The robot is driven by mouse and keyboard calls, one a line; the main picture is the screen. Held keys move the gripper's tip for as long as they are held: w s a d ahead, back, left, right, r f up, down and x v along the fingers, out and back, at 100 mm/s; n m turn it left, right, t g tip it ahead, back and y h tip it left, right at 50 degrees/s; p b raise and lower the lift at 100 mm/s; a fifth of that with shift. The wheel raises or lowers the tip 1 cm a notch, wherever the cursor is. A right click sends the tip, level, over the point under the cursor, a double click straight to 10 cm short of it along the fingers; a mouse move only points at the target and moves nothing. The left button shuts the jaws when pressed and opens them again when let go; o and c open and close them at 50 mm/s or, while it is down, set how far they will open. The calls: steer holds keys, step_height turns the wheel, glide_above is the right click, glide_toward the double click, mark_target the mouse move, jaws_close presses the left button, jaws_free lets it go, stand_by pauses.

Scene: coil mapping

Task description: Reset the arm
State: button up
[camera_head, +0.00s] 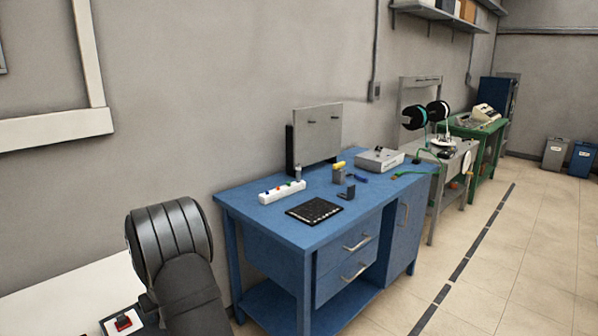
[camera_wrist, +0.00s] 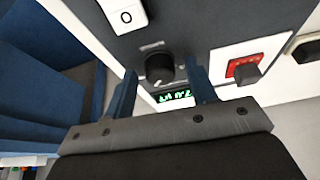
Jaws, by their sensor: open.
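My gripper (camera_wrist: 163,76) shows in the wrist view, with its two blue fingers open and apart. A dark round knob (camera_wrist: 159,66) on a grey panel (camera_wrist: 200,22) shows in the gap between the fingertips. I cannot tell whether either finger touches it. A small display with green characters (camera_wrist: 176,97) sits below the knob, partly behind the gripper. A red switch (camera_wrist: 244,69) on a white plate is to the right. A white piece marked "0" (camera_wrist: 126,16) is at the upper left. In the head view my arm rises at the lower left; the gripper is hidden there.
A blue workbench (camera_head: 268,222) holds a white strip with coloured buttons (camera_head: 281,191), a black mat (camera_head: 314,210) and a grey box (camera_head: 379,160). A grey table with spools (camera_head: 414,116) stands beyond.

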steer(key=shift+w+n+y, duration=0.1)
steer(key=shift+n+y, duration=0.3)
steer(key=shift+n, duration=0.8)
steer(key=shift+g, duration=0.4)
steer(key=o, duration=1.1)
steer(key=shift+c, duration=0.2)
steer(key=s+r+m+g+h, duration=0.1)
steer(key=s+r+h, duration=0.1)
steer(key=s+r, duration=0.5)
steer(key=s+r+m+g+h, duration=0.1)
steer(key=s+r+h, duration=0.15)
steer(key=r, duration=0.85)
step_height(320, 180, down, 10)
steer(key=shift+s+d+y, duration=0.25)
steer(key=shift+d+y, duration=0.1)
steer(key=shift+d, duration=0.05)
